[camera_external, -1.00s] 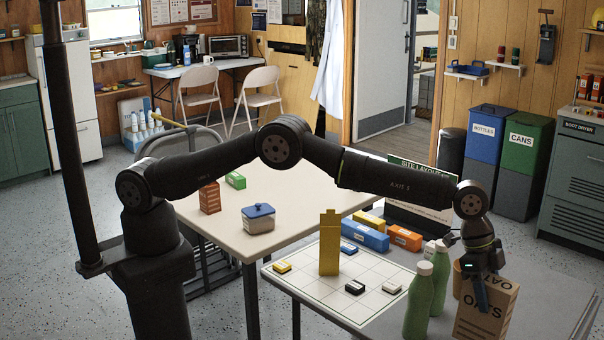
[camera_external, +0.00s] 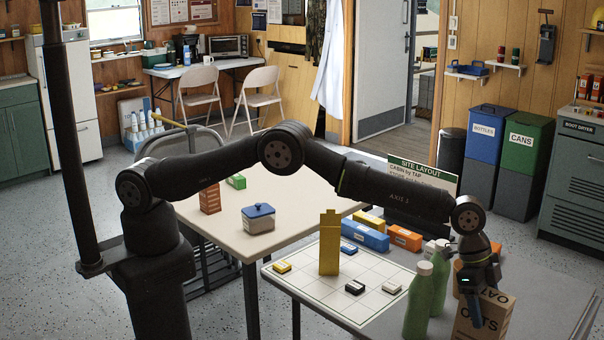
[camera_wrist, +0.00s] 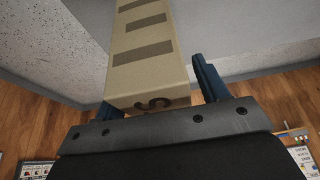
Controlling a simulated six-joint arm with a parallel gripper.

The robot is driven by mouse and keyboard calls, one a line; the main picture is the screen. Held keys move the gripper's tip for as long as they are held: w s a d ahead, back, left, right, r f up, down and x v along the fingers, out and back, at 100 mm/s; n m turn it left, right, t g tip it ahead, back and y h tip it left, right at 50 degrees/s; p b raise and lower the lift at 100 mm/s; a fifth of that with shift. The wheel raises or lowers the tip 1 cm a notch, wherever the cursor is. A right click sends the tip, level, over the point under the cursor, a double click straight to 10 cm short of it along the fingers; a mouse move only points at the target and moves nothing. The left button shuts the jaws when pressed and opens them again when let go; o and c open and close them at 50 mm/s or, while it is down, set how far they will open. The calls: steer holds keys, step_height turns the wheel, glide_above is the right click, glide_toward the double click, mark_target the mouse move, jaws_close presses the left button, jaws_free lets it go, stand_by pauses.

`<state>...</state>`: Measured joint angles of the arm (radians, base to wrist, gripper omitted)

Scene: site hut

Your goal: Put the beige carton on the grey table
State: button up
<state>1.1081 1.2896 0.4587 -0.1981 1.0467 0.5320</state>
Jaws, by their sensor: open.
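The beige carton (camera_external: 497,313), printed with OATS lettering, is at the lower right of the external view, over or on the grey table (camera_external: 553,288). Its lower end is cut off, so I cannot tell from there whether it touches the tabletop. My gripper (camera_external: 476,318) is low at the carton's near side, its blue fingers reaching down by it. In the wrist view, the carton (camera_wrist: 145,60) lies between the two fingers of my gripper (camera_wrist: 155,88). The jaws are open, with a visible gap between the carton and the right finger.
Green bottles (camera_external: 417,300) stand just left of the carton. A white gridded board (camera_external: 320,295) holds a yellow carton (camera_external: 330,242) and small blocks. Blue (camera_external: 365,236) and orange (camera_external: 405,238) boxes lie behind. A cream table (camera_external: 300,205) stands further left. The grey table's right side is clear.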

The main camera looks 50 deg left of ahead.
steer(key=v, duration=1.2)
steer(key=shift+r, duration=0.15)
steer(key=x, duration=1.2)
steer(key=shift+r, duration=0.95)
